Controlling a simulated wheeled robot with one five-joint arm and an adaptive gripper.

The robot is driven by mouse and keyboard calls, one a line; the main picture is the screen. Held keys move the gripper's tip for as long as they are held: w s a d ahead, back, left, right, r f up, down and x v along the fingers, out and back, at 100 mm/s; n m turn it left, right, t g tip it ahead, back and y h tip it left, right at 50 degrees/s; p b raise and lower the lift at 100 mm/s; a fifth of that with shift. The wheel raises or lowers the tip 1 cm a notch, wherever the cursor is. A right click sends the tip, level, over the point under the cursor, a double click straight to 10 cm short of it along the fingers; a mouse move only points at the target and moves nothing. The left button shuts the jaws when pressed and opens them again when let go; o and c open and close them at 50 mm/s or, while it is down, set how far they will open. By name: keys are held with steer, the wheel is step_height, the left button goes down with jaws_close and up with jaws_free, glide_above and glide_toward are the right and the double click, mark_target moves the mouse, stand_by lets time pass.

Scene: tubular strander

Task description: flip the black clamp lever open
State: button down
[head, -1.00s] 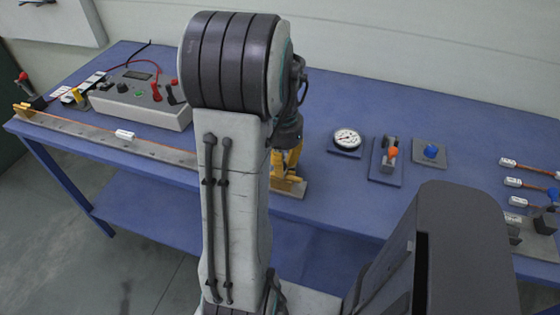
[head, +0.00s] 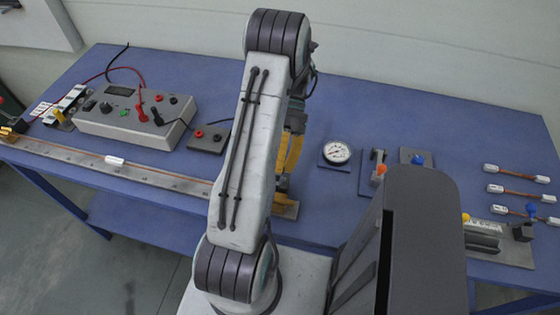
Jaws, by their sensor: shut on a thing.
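My gripper (head: 284,183), with yellow fingers, is down at the right end of the long grey rail (head: 60,147). It is partly hidden behind my own arm. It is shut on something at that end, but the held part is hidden. I cannot make out the black clamp lever; my arm covers most of the spot where the fingers are. A flat end plate (head: 289,210) of the rail shows just below the fingers. A copper-coloured wire runs along the rail through a white tag (head: 116,160).
A grey meter box (head: 130,118) with leads and a terminal block (head: 208,139) stand left of my arm. A dial gauge (head: 337,152), an orange-knobbed device (head: 380,169) and a blue button (head: 417,159) are to the right. Tagged wires (head: 516,170) lie farther right.

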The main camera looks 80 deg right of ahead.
steer(key=shift+d+f+y+b, duration=0.1)
steer(key=shift+d+y+b, duration=0.3)
steer(key=shift+d+y, duration=0.4)
steer(key=shift+d+f+y+b, duration=0.1)
steer(key=shift+d+y+b, duration=0.35)
steer(key=shift+y, duration=0.65)
steer(key=shift+r, duration=0.1)
steer(key=c, duration=1.3)
jaws_free()
steer(key=shift+w, duration=0.2)
steer(key=shift+o, duration=1.1)
steer(key=shift+s+r, duration=0.1)
steer(key=shift+r, duration=0.05)
